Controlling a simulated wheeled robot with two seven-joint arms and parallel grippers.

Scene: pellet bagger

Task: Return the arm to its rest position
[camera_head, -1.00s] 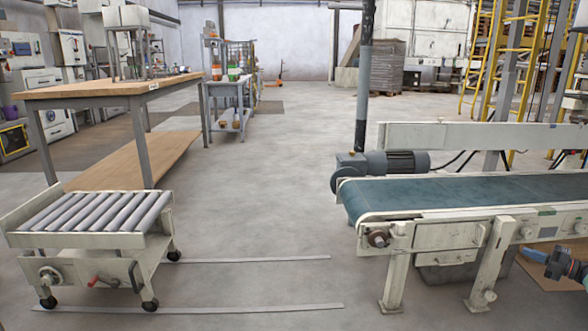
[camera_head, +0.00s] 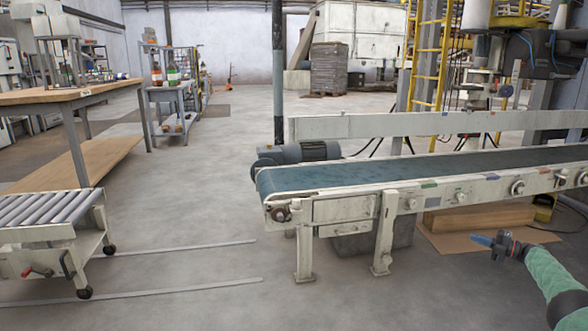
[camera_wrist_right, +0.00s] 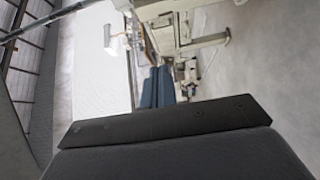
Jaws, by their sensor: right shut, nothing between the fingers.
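My right gripper (camera_head: 483,241) is at the lower right of the head view, at the end of my arm with a green sleeve. Its blue fingers point left and are shut with nothing between them. The fingers also show side by side in the right wrist view (camera_wrist_right: 158,88). The gripper is in front of the conveyor (camera_head: 350,178), lower in the picture than its belt, and looks apart from it. My left gripper is not in the head view.
A roller cart (camera_head: 80,238) stands at the left beside a wooden workbench (camera_head: 75,92). Bare floor lies between cart and conveyor, with flat metal strips on it. A cardboard sheet (camera_head: 445,243) lies under the conveyor. A yellow ladder (camera_head: 427,60) stands behind it.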

